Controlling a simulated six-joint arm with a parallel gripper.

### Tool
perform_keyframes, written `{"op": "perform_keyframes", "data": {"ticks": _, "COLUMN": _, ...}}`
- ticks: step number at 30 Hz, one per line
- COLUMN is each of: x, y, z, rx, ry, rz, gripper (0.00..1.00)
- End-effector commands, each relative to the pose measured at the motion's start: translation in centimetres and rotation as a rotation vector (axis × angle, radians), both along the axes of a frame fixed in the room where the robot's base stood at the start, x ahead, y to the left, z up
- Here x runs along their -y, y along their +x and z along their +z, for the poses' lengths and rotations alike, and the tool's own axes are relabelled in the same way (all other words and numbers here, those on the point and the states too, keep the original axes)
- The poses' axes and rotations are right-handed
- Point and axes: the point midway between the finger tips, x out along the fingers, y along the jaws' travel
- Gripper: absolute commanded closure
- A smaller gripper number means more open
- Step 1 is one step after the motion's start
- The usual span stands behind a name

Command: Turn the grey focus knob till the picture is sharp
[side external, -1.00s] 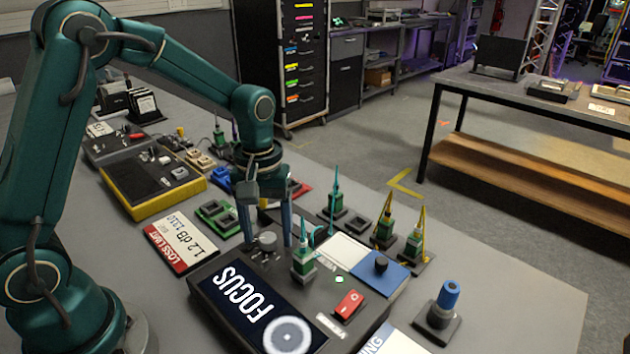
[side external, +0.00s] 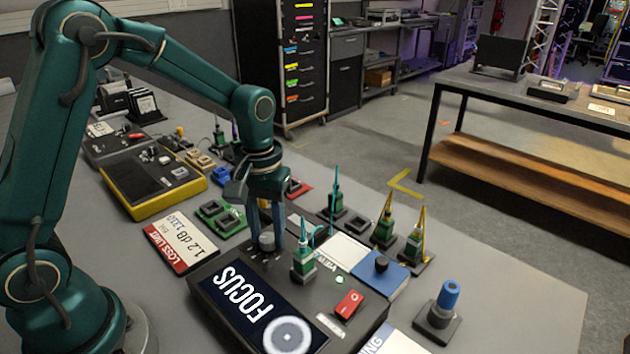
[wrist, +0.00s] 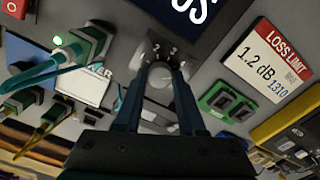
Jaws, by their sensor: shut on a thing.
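The grey focus knob (side external: 267,241) stands on the back part of a dark console (side external: 330,312). In the wrist view the knob (wrist: 160,74) sits between my fingertips, with a numbered scale beside it. My gripper (side external: 272,238) points down from above and is shut on the knob; in the wrist view its two fingers (wrist: 160,85) touch the knob on either side.
A green connector (side external: 303,262) with a teal cable stands close to the right of my fingers. A red switch (side external: 348,303) and a lit green lamp (side external: 339,280) are on the console. A LOSS LIMIT card (side external: 183,240) lies to the left.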

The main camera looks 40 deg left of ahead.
Motion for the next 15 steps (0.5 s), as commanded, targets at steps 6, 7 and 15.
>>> {"op": "perform_keyframes", "data": {"ticks": 6, "x": 0.0, "y": 0.0, "z": 0.06, "rx": 0.0, "ry": 0.0, "rz": -0.178, "gripper": 1.0}}
{"op": "perform_keyframes", "data": {"ticks": 7, "x": 0.0, "y": 0.0, "z": 0.06, "rx": 0.0, "ry": 0.0, "rz": -0.202, "gripper": 1.0}}
{"op": "perform_keyframes", "data": {"ticks": 15, "x": 0.0, "y": 0.0, "z": 0.08, "rx": 0.0, "ry": 0.0, "rz": -0.387, "gripper": 1.0}}
